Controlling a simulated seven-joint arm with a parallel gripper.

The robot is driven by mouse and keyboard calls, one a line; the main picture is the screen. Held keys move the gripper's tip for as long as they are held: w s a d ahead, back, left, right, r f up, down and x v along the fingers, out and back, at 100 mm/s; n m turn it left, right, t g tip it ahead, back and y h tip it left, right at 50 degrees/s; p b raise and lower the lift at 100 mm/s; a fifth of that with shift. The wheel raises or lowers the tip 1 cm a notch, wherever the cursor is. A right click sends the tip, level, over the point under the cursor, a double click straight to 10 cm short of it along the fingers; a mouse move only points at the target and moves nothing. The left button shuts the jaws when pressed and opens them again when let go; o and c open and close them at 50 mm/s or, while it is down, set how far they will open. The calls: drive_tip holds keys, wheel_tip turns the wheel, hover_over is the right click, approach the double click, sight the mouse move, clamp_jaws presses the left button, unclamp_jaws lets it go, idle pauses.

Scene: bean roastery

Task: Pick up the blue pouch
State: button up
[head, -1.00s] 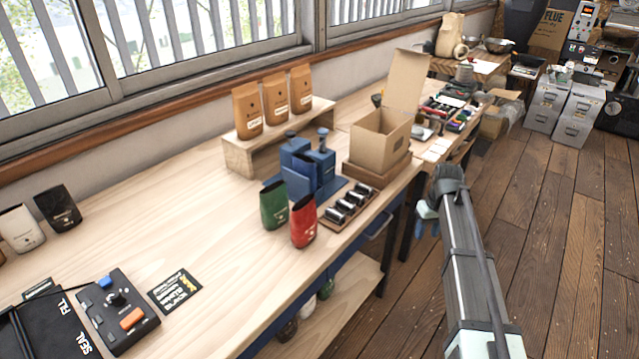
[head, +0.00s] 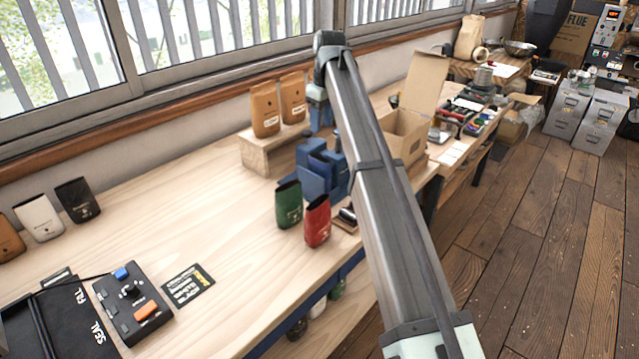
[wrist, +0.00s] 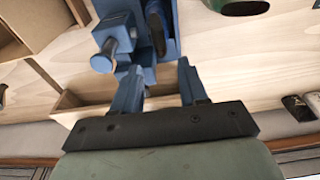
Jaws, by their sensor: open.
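A blue pouch (head: 316,180) appears to stand against a blue fixture (head: 335,163) on the wooden bench; their like colour makes the edges hard to tell. In the wrist view, a dark-mouthed blue shape (wrist: 157,28), likely the pouch top, shows beside the fixture's knob (wrist: 102,62). My gripper (head: 319,118) hangs above and behind the fixture, close to the shelf. In the wrist view, its two blue fingers (wrist: 159,68) are apart with nothing held between them; the pouch lies beyond their tips.
A green pouch (head: 289,205) and a red pouch (head: 317,222) stand just in front. Brown pouches (head: 265,110) stand on a wooden riser (head: 253,155). An open carton (head: 405,135) is right of my arm. The bench's left middle is clear; a control box (head: 133,305) lies at front left.

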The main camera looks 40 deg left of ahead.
sight(319, 159)
drive_tip(key=f, duration=0.9)
drive_tip(key=a+f, duration=0.1)
drive_tip(key=f, duration=0.3)
drive_tip(key=shift+w+f, duration=0.15)
drive_tip(key=shift+f, duration=0.05)
drive_tip(key=shift+c, duration=0.2)
clamp_jaws()
